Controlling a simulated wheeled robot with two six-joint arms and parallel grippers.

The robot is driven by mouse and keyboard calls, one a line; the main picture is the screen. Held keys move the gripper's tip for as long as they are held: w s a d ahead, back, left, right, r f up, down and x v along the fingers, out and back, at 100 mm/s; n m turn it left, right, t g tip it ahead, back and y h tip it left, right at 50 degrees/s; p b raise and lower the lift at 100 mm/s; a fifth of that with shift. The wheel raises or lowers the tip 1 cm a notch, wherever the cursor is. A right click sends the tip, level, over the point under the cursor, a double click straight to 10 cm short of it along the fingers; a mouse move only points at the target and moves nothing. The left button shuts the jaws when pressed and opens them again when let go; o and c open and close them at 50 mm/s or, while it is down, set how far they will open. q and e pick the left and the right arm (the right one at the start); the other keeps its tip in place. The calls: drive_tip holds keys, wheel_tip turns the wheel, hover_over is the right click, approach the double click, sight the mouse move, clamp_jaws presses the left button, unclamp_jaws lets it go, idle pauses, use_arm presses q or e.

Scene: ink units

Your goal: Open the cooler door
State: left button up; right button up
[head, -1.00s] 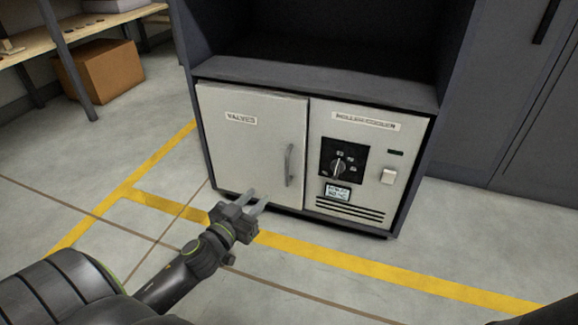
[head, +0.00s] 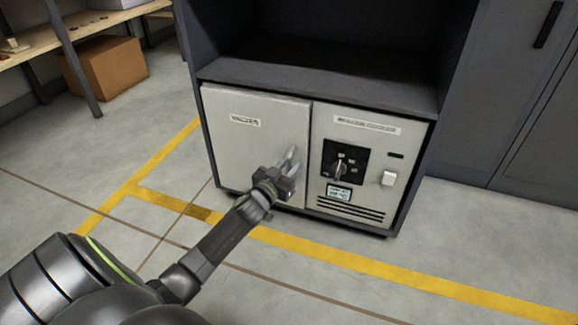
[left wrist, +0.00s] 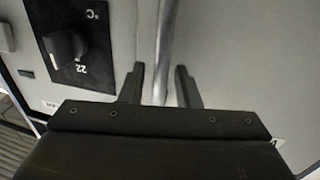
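The cooler door (head: 245,150) is the pale left panel of the cabinet, labelled "VALVES", and it looks closed. Its vertical bar handle (left wrist: 165,50) runs between the two fingers in the left wrist view; in the head view the gripper mostly hides it. My left gripper (head: 290,160) is at the handle near the door's right edge. In the left wrist view my left gripper (left wrist: 160,88) is open, one finger on each side of the bar, with gaps showing. My right gripper is not in view.
The control panel (head: 368,165) with a dial (head: 340,170), a white switch (head: 389,178) and vents is right beside the door. An open dark recess is above. Yellow tape (head: 340,258) marks the clear floor in front. A cardboard box (head: 108,72) is at the far left.

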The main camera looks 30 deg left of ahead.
use_arm(q)
drive_tip(key=shift+w, duration=0.1)
clamp_jaws()
idle(0.5)
